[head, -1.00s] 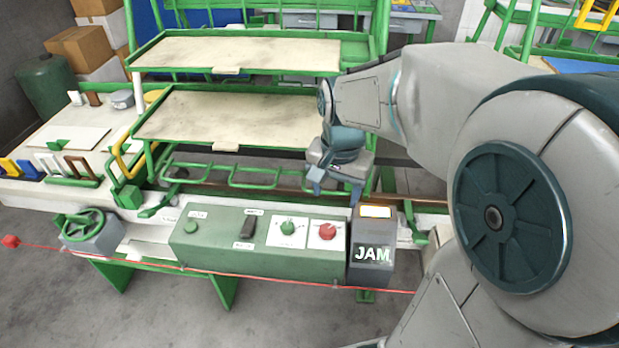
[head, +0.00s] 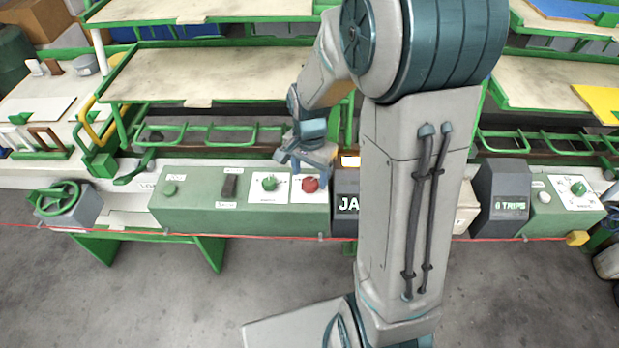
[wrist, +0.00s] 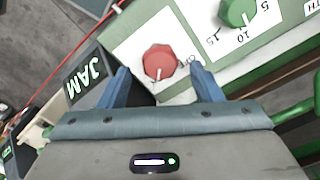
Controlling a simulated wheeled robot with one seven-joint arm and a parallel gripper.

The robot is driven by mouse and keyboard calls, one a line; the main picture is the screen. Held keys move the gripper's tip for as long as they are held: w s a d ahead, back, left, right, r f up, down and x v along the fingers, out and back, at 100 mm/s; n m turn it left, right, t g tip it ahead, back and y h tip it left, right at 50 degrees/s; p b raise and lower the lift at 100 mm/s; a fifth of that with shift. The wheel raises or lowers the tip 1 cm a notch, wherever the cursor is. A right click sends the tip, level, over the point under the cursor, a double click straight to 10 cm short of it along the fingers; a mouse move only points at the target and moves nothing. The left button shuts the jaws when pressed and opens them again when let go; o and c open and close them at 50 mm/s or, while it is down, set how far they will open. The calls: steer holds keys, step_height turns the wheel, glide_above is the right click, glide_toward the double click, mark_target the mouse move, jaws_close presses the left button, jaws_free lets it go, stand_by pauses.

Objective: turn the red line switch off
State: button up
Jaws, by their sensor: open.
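The red line switch (head: 310,184) is a round red knob on a white plate at the right end of the green control box (head: 200,210). In the wrist view the red knob (wrist: 159,61) lies ahead of and between my two blue fingers, with a pale mark near its lower edge. Lettering beside it is partly hidden by the right finger and looks like "OFF". My gripper (head: 305,165) is open and empty, just above and behind the knob in the head view. In the wrist view my gripper (wrist: 160,85) shows no clear contact with the knob.
A green knob (head: 269,183) on a numbered dial sits left of the red one. A dark box with a "JAM" display (head: 346,203) stands close on the right. A red cord (head: 270,239) runs along the front. Green-framed shelves (head: 210,75) rise behind.

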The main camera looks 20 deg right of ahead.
mark_target(310, 185)
steer(key=shift+f, duration=1.15)
steer(key=c, duration=1)
